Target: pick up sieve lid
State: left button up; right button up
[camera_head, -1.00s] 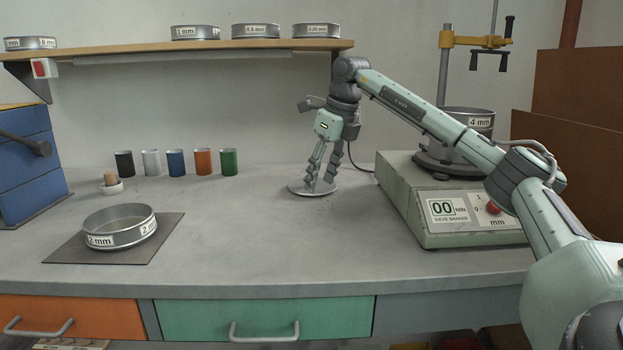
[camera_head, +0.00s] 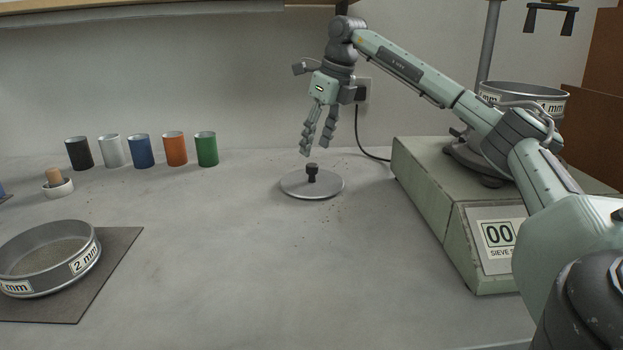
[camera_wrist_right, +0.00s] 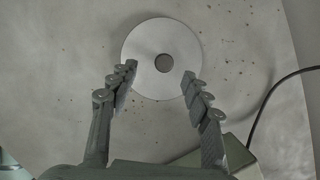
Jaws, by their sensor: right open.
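The sieve lid (camera_head: 296,186) is a flat grey metal disc with a dark knob (camera_head: 312,173) in its middle, lying on the bench. My right gripper (camera_head: 317,150) is open and empty, pointing down just above the lid. In the right wrist view the lid (camera_wrist_right: 150,35) shows from above with its round knob (camera_wrist_right: 163,63). There the open fingers (camera_wrist_right: 160,80) stand on either side of the lid's near part, with the knob beyond the tips. My left gripper is in neither view.
The sieve shaker (camera_head: 440,215) stands to the right, with a sieve (camera_head: 520,93) on it. A 2 mm sieve (camera_head: 85,262) rests on a dark mat (camera_head: 112,262) at left. Several coloured cups (camera_head: 140,151) stand at the back.

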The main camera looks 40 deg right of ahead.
aim_at(312, 165)
jog(key=x, duration=0.7)
jog(key=shift+d+f, duration=0.15)
jog(key=shift+d, duration=0.2)
grip_shut()
